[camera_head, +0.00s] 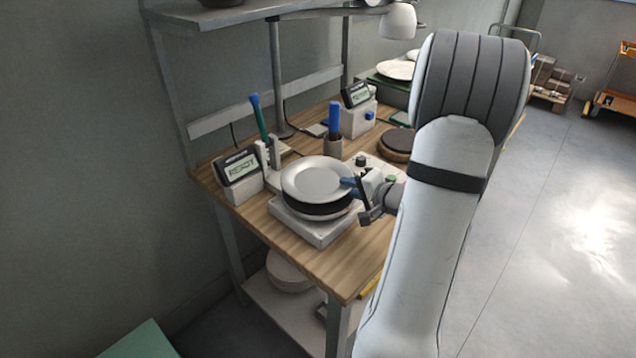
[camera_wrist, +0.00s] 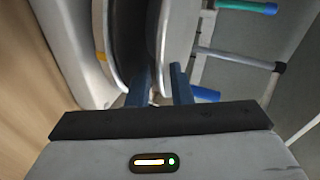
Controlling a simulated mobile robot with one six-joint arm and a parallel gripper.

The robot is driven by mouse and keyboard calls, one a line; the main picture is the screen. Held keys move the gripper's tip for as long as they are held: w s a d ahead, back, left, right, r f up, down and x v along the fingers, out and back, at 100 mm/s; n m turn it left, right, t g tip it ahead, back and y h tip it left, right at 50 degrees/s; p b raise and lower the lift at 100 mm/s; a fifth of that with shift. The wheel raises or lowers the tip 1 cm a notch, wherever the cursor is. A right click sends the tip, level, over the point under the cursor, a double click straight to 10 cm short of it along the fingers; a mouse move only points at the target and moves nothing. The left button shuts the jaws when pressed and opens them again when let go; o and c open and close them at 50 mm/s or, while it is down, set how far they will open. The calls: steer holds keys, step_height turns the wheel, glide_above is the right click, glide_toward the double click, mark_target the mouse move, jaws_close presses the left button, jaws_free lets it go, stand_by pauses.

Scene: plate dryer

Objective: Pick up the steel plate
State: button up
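The steel plate (camera_head: 315,178), a light grey round dish, lies level at the top of a stack on a scale-like base on the bench. A dark disc (camera_head: 318,209) shows right below it. My gripper (camera_head: 352,183) is at the plate's right edge. In the wrist view my gripper's two blue fingers (camera_wrist: 161,80) lie on either side of the plate's rim; the plate (camera_wrist: 179,38) shows edge-on. A narrow gap seems to show between rim and fingers, so the gripper looks open around it. Firm contact cannot be made out.
A READY display (camera_head: 240,166) stands left of the stack, with a green-blue handled tool (camera_head: 259,118) behind it. A holder with a blue handle (camera_head: 333,145) and dark discs (camera_head: 398,140) are behind. A shelf (camera_head: 235,15) hangs above the wooden bench (camera_head: 330,265).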

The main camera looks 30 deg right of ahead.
steer(key=shift+c, duration=0.2)
jaws_close()
steer(key=shift+r, duration=0.1)
stand_by(1.1)
